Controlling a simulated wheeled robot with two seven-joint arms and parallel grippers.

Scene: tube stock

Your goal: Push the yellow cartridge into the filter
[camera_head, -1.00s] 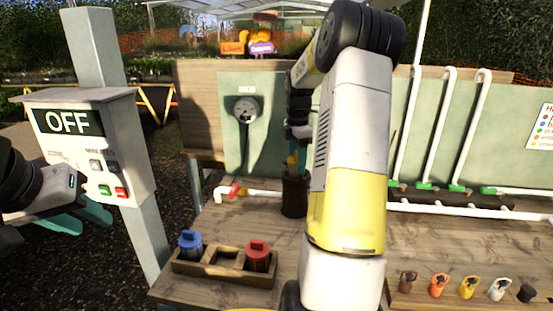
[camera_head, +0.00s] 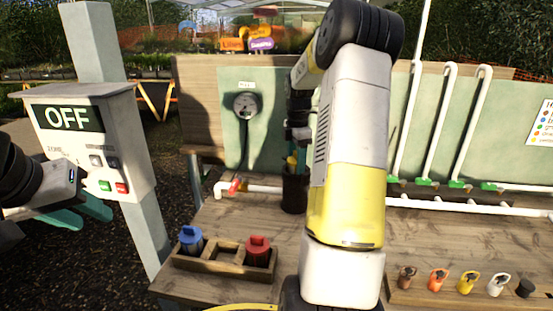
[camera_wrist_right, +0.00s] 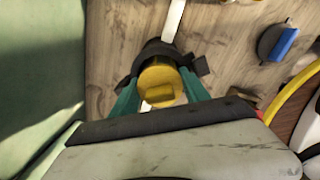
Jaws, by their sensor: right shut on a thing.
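The yellow cartridge (camera_wrist_right: 160,84) is between the teal fingers of my right gripper (camera_wrist_right: 161,95), which is shut on it. In the head view only a small yellow part of the cartridge (camera_head: 292,160) shows under my right gripper, at the mouth of the upright black filter (camera_head: 294,196). In the wrist view the dark rim of the filter (camera_wrist_right: 150,54) lies around the far side of the cartridge. How deep the cartridge sits is hidden.
A wooden holder (camera_head: 222,272) with a blue-capped cartridge (camera_head: 190,240) and a red-capped cartridge (camera_head: 257,251) stands at the front left. White pipe (camera_head: 262,189) meets the filter. The control box (camera_head: 95,140) reads OFF.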

